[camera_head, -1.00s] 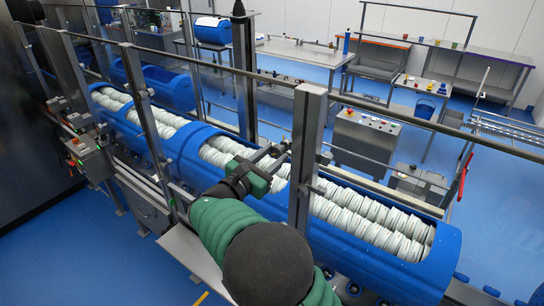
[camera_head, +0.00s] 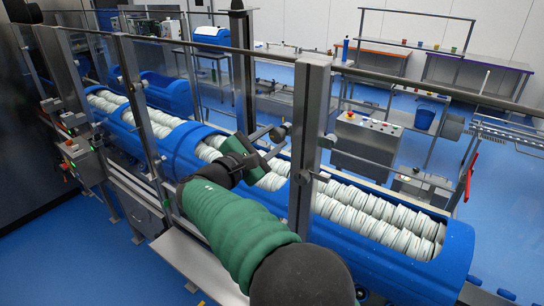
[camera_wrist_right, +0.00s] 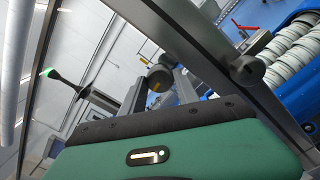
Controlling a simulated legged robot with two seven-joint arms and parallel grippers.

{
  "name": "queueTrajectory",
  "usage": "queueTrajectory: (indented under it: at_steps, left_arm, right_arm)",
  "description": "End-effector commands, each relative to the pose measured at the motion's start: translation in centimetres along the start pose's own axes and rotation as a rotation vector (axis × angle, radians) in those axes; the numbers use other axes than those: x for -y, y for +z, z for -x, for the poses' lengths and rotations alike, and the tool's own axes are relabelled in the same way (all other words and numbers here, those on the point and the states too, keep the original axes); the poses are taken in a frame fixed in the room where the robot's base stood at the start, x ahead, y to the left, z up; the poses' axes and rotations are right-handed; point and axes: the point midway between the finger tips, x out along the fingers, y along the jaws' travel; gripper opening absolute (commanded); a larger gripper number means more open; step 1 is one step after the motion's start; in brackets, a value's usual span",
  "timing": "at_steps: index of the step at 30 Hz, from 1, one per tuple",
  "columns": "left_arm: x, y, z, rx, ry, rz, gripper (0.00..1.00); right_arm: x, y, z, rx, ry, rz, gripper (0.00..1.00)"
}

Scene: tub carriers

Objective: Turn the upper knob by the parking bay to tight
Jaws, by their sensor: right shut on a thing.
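My right gripper (camera_head: 274,140) reaches over the blue carrier to the grey upright post (camera_head: 308,150). Its fingers are shut around the dark round upper knob (camera_head: 281,131) beside the post. In the right wrist view this knob (camera_wrist_right: 160,77) sits between the two fingertips (camera_wrist_right: 160,88). I cannot read any tight mark on the knob. My left gripper is not in view.
Blue carriers (camera_head: 440,285) hold rows of white stacked tubs beyond the post. A metal rail (camera_head: 400,80) runs above across the view. A red handle (camera_head: 467,177) stands at the right. A grey control cabinet (camera_head: 368,145) and benches are behind. Blue floor is open at the lower left.

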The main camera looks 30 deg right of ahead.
Motion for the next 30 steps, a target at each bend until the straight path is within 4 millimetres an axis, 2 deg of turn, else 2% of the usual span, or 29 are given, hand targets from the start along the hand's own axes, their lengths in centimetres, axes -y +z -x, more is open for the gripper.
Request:
queueTrajectory:
  at_steps: [1, 12, 21, 30]
  left_arm:
    - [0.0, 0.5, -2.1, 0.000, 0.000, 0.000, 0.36]
    - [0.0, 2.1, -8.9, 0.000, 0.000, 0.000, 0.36]
    - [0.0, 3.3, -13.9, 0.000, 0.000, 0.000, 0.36]
    - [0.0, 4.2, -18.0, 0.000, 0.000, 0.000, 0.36]
  right_arm:
    - [0.8, -1.0, 0.1, -0.003, -0.001, -0.046, 0.00]
    - [0.9, -1.1, 0.2, -0.004, -0.004, -0.397, 0.00]
    - [1.0, -1.2, 0.2, -0.004, -0.005, -0.678, 0.00]
    - [1.0, -1.3, 0.1, -0.002, -0.007, -0.960, 0.00]
